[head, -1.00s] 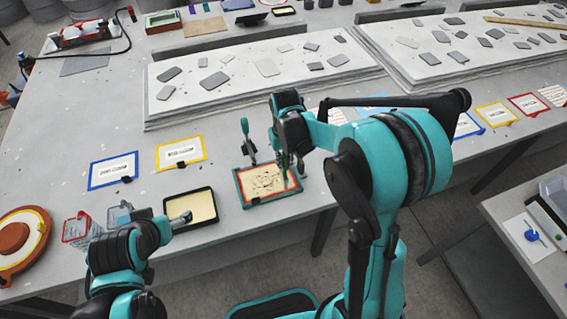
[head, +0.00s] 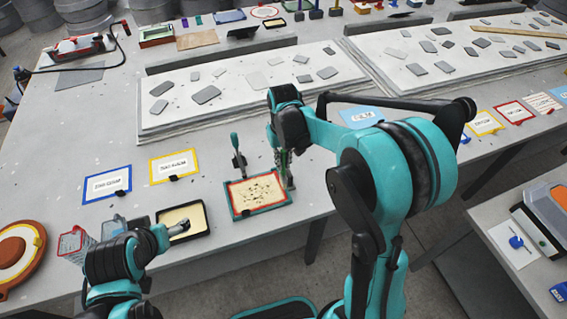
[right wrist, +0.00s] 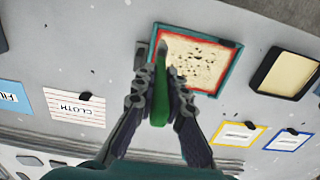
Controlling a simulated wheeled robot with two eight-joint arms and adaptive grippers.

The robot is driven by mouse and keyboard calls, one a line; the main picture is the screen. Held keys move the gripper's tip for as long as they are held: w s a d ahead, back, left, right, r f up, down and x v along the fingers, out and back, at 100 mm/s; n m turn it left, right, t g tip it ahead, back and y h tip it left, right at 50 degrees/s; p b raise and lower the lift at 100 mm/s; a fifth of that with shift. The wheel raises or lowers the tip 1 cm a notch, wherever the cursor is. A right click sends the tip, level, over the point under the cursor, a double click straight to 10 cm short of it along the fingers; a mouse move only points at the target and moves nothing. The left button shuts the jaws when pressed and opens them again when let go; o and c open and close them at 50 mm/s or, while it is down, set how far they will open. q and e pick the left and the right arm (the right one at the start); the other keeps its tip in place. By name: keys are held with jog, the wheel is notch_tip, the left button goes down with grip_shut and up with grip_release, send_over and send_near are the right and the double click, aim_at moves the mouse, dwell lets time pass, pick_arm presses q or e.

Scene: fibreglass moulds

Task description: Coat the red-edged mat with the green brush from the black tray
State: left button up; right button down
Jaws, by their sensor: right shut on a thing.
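The red-edged mat (head: 256,193) lies in a teal frame near the table's front edge. Its cream surface carries dark specks; it also shows in the right wrist view (right wrist: 193,64). My right gripper (head: 286,172) is at the mat's right edge, shut on the green brush (right wrist: 161,98). The brush tip points toward the mat's red border in the wrist view; contact cannot be told. The black tray (head: 207,231), with a cream fill, stands left of the mat. My left gripper (head: 179,229) is at the tray's lower left side; its fingers are too small to read.
An upright teal-handled piece (head: 238,155) stands at the mat's back left corner. Blue (head: 108,184) and yellow (head: 174,166) framed cards lie behind the tray. An orange round mould (head: 18,252) is far left. White slabs with grey pieces (head: 240,85) fill the back.

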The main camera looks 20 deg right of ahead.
notch_tip(320, 180, up, 2)
jog(key=shift+p, duration=0.5)
pick_arm(q)
jog(key=shift+s+r, duration=0.15)
jog(key=shift+r, duration=0.55)
